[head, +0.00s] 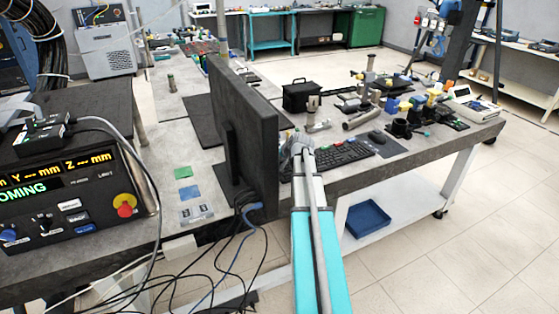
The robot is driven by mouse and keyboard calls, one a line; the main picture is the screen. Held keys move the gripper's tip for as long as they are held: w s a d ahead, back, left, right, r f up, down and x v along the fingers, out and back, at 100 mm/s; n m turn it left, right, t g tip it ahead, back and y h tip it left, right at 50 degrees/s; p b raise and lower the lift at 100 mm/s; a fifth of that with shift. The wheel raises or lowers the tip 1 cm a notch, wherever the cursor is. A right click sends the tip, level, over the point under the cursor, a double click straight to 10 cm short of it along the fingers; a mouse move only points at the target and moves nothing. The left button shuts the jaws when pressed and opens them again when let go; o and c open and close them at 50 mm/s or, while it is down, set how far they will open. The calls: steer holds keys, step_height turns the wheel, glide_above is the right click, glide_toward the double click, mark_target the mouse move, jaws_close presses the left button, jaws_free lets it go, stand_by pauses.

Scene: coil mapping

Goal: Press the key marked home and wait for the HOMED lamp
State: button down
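A black control box (95,185) stands at the left, cut off by the picture's edge. Its display (65,170) shows dashes for Y and Z in amber and "OMING" in green, its left part out of view. Below are a white key (70,204), a dark key (75,217) and a blue key (84,229); their lettering is too small to read surely. I cannot make out which is the home key or a lit HOMED lamp. My gripper (299,140) is at the end of my teal arm, by the keyboard, well right of the box; its fingers are unclear.
A monitor (250,130) stands upright between my gripper and the box. A red stop button (124,210) is on the box. Cables (225,265) hang below the bench front. A keyboard (345,157), mouse (377,137) and several small fixtures crowd the right table.

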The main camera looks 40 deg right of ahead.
steer(key=shift+r+p, duration=0.7)
steer(key=shift+r, duration=0.1)
steer(key=shift+r+p, duration=2.5)
